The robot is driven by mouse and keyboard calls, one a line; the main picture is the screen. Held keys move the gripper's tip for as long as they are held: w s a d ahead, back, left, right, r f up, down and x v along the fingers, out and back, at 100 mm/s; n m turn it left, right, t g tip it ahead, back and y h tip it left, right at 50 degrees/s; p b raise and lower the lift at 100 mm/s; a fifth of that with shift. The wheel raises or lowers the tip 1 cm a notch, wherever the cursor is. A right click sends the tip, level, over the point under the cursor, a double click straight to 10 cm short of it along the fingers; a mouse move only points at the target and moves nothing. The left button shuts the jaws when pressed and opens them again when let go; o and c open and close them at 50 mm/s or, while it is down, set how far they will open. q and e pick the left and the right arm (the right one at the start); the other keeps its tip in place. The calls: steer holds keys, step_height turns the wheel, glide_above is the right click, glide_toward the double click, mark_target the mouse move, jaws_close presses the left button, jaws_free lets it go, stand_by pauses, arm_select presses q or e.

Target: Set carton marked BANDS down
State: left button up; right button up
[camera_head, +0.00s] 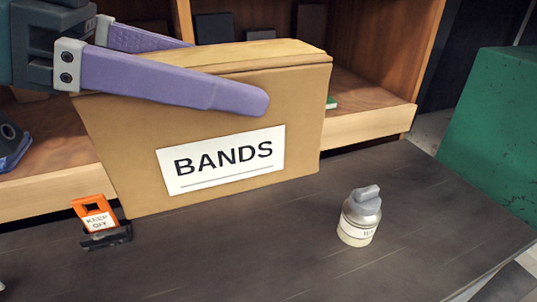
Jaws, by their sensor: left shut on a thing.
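The carton marked BANDS (220,164) is a tan box with a white label on its near face. It stands upright at the dark worktop's (270,245) back edge, in front of the wooden shelf. My left gripper (228,72) comes in from the upper left and is shut on the carton's upper part. One purple finger lies across the near face and the other is behind the top, partly hidden. The carton's lower edge appears at the worktop, but I cannot tell whether it touches. My right gripper is not in view.
A grey-capped cream jar (359,218) stands to the right. A wooden shelf (365,95) is behind and a green block (495,125) is at far right. The worktop's front middle is clear.

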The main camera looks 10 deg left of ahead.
arm_select(q)
step_height(320, 180, down, 3)
steer(key=shift+w+d+b, duration=0.1)
steer(key=shift+b, duration=0.6)
steer(key=shift+f, duration=0.35)
steer(key=shift+f+b, duration=1.8)
steer(key=shift+f, duration=7.9)
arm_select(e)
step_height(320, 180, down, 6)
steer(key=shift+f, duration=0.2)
arm_select(q)
steer(key=shift+f, duration=0.15)
steer(key=o, duration=1.6)
steer(key=shift+c, duration=0.2)
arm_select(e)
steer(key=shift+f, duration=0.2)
